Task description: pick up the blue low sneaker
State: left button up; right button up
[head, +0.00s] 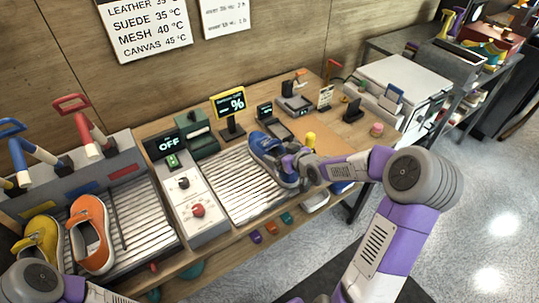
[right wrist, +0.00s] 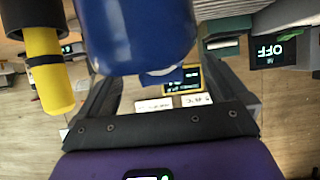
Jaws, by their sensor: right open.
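The blue low sneaker (head: 264,147) rests at the right end of the ridged metal rack (head: 225,190) on the bench. My right gripper (head: 290,165) is at the sneaker's near right side and hides part of it. In the right wrist view the blue sneaker (right wrist: 135,35) fills the upper middle, between the dark fingers of my open right gripper (right wrist: 155,85). I cannot tell whether the fingers touch it. Part of my left arm shows at the lower left of the head view, but its gripper is out of sight.
A yellow-topped item (head: 310,139) stands close beyond my right gripper; its yellow part (right wrist: 48,75) is at left in the wrist view. A control panel with a red knob (head: 198,210) is left of the rack. Orange (head: 90,235) and yellow (head: 40,245) sneakers stand far left.

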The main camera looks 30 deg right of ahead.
aim_at(275, 150)
jog(key=b+x, duration=0.1)
jog(key=x, duration=0.4)
jog(key=shift+w, duration=0.1)
jog(key=shift+d, duration=0.1)
jog(key=shift+r, duration=0.1)
jog(key=c, duration=1.7)
